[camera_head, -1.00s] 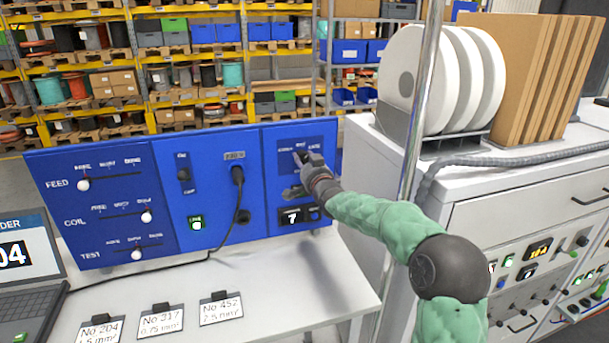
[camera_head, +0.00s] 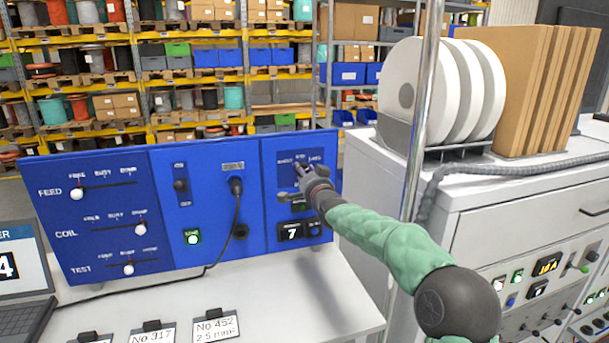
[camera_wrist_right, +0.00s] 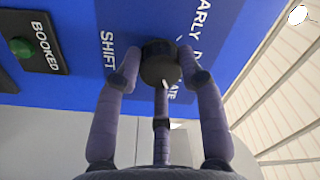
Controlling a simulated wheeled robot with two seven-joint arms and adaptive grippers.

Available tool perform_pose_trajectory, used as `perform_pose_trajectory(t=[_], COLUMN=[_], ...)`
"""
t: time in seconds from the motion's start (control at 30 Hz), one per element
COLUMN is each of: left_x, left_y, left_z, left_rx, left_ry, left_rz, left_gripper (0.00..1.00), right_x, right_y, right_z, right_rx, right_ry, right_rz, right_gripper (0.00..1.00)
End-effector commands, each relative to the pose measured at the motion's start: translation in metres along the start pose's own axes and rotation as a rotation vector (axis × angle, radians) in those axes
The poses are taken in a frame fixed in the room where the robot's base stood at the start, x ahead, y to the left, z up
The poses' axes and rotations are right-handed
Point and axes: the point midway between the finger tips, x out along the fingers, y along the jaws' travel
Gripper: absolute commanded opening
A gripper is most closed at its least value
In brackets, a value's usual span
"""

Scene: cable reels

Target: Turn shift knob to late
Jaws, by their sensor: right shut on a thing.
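The shift knob (camera_wrist_right: 158,60) is round and black with a white pointer mark. It sits on the blue panel (camera_head: 160,245) beside the word SHIFT (camera_wrist_right: 107,50). In the wrist view the pointer slants down and slightly right, towards the partly covered LATE label (camera_wrist_right: 176,94). My right gripper (camera_wrist_right: 162,74) is shut on the knob, with fingers on both sides and one below it. In the head view the gripper (camera_head: 303,172) is at the panel's upper right section and hides the knob. My left gripper is not in view.
FEED, COIL and TEST sliders (camera_head: 129,269) are on the panel's left. A green button (camera_head: 193,237) and a plugged cable (camera_head: 236,188) are at its middle. A metal pole (camera_head: 420,130) stands close to my right arm. A white cabinet (camera_head: 480,195) is at the right.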

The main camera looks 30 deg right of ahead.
Motion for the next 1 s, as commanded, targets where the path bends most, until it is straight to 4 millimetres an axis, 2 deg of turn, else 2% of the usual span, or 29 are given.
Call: perform_pose_trajectory(t=[0.1,0.13,0.2,0.67,0.77,1.0], left_x=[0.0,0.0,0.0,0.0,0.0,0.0], left_y=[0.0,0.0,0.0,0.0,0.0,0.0], left_z=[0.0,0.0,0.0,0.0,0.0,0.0], left_rx=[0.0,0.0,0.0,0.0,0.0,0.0], left_ry=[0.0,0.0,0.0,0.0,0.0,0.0], left_rz=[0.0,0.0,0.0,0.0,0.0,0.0], left_gripper=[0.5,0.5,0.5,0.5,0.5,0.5], right_x=[0.0,0.0,0.0,-0.005,-0.015,-0.05], right_y=[-0.001,-0.001,-0.001,0.0,0.0,-0.001], right_z=[-0.002,-0.002,-0.001,-0.001,-0.001,-0.002], right_rx=[0.002,0.002,0.001,0.0,0.0,0.0], right_ry=[0.003,0.003,0.003,0.001,0.001,0.003], right_rz=[-0.001,-0.001,-0.001,0.0,0.0,0.0], right_gripper=[0.07,0.42,0.62,0.63,0.63,0.63])
